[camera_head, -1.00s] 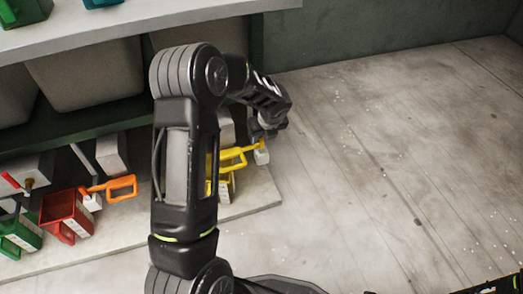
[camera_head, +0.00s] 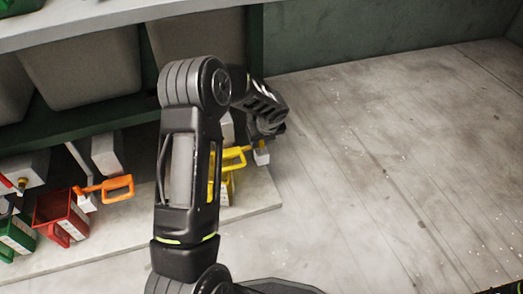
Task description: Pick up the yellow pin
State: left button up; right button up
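The yellow pin (camera_head: 236,154), a yellow loop-shaped handle, sticks out to the right from behind my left forearm, above the low grey ledge. My arm hides part of it. A small white block (camera_head: 261,157) is at its right end. My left gripper (camera_head: 264,136) points down close above that end. Its fingers are small, dark and partly hidden, so I cannot tell whether they are open or touch the pin. A yellow holder (camera_head: 228,190) shows partly below the pin. My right gripper is out of view.
An orange handle (camera_head: 118,187), a red holder (camera_head: 53,212) and a green holder (camera_head: 16,232) stand along the ledge (camera_head: 140,238) to the left. Grey bins (camera_head: 85,75) sit on a green shelf above. The concrete floor (camera_head: 400,170) on the right is clear.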

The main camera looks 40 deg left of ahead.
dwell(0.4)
pick_arm(q)
grip_shut()
dwell(0.5)
